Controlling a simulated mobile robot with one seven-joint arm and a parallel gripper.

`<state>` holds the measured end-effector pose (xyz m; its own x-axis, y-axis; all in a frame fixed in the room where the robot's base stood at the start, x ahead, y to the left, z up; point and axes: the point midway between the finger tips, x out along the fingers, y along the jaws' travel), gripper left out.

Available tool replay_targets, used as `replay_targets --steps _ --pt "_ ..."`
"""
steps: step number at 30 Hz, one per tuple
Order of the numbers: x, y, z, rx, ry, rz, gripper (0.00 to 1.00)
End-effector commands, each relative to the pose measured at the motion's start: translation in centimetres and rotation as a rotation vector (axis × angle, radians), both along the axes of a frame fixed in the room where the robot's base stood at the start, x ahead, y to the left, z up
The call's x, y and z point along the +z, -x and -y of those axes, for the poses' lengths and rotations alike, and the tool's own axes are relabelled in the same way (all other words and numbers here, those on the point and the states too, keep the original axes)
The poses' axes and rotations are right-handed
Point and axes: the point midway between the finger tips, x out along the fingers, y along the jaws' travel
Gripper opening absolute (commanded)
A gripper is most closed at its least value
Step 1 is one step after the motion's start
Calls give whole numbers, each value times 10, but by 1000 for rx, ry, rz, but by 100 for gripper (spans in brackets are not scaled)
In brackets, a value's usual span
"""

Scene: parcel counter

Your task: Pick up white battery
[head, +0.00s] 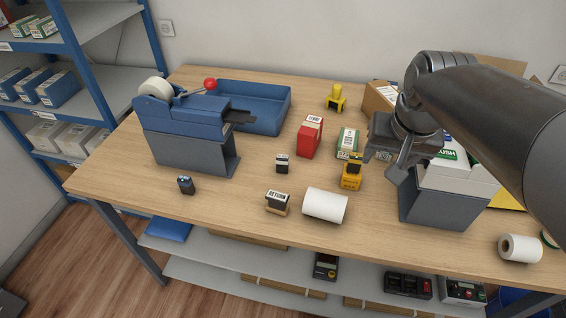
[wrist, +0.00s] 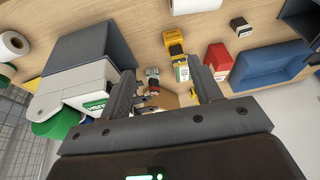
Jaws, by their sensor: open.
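A small dark block with a pale top band (head: 282,163) stands on the counter left of the red box; it best fits the white battery, but its label is too small to read. It also shows in the wrist view (wrist: 240,27), towards the upper right. A similar dark block with a blue band (head: 185,185) stands near the front left. My gripper (head: 383,165) is open and empty, above the counter's right side, well to the right of the pale-banded block. Its two fingers are spread apart in the wrist view (wrist: 161,68).
A red box (head: 309,137), green-and-white box (head: 347,143), yellow-and-black item (head: 351,174), RETURN stamp (head: 277,201) and white roll (head: 325,205) stand around the middle. A blue tray (head: 262,105) lies behind, a blue-grey machine (head: 190,145) left, a white-and-grey machine (head: 440,200) right.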

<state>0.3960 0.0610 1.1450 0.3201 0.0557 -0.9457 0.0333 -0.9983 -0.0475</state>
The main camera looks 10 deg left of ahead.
Motion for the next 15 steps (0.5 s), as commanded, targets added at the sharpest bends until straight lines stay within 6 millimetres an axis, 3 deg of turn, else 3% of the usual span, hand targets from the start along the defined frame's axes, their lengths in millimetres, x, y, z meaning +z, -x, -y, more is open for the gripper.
replay_targets --steps 8,15 --pt "-16 -71 -66 25 0 -116 58" --pt "-49 -119 -134 40 17 -208 58"
